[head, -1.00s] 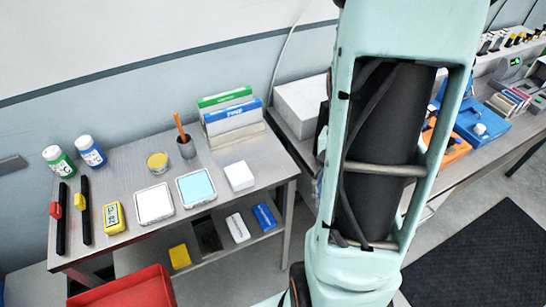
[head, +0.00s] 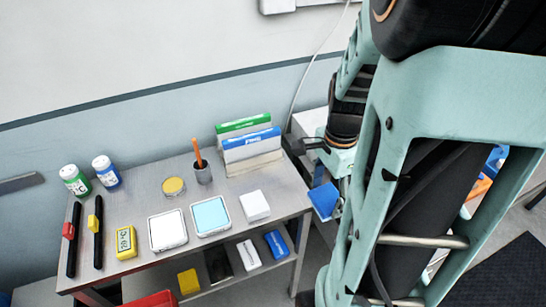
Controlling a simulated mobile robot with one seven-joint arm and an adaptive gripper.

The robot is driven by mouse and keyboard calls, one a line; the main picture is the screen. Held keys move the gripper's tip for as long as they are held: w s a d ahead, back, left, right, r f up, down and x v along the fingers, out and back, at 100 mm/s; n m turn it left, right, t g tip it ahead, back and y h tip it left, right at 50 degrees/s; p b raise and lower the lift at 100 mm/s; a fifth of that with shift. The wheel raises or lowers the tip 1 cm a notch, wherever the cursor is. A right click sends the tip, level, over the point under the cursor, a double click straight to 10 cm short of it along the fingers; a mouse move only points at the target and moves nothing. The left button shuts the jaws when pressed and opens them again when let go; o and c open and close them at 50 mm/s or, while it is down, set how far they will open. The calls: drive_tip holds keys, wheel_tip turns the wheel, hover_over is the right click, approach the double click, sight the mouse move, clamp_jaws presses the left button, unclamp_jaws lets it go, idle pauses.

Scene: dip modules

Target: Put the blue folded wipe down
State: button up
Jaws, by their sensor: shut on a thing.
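The blue folded wipe (head: 323,201) is a small blue square at the right end of the steel table (head: 140,268). It is held in my gripper (head: 328,183), which is shut on it beyond the table's right edge. The wipe hangs tilted and appears apart from the tabletop. My own arm covers much of the right side, and the fingertips are small and partly hidden.
On the table are a white pad tray (head: 167,230), a light-blue pad tray (head: 210,216), a white block (head: 255,205), a yellow timer (head: 125,242), two bottles (head: 106,171), a pen cup (head: 202,173) and upright boxes (head: 250,145).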

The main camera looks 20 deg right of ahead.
drive_tip(key=w+f+b, duration=0.1)
drive_tip(key=w+f, duration=0.2)
drive_tip(key=w, duration=0.1)
drive_tip(key=w+a+f+b, duration=0.1)
drive_tip(key=w+f+b, duration=0.1)
drive_tip(key=w+f, duration=0.1)
drive_tip(key=w+a+f+b, duration=0.1)
drive_tip(key=w+f, duration=0.2)
drive_tip(key=w, duration=0.3)
drive_tip(key=shift+f+b, duration=0.2)
drive_tip(key=shift+b, duration=0.1)
drive_tip(key=f+b, duration=0.2)
drive_tip(key=f, duration=0.1)
drive_tip(key=shift+w+f, duration=0.2)
drive_tip(key=shift+w, duration=0.15)
drive_tip(key=shift+r, duration=0.1)
drive_tip(key=o, duration=1.2)
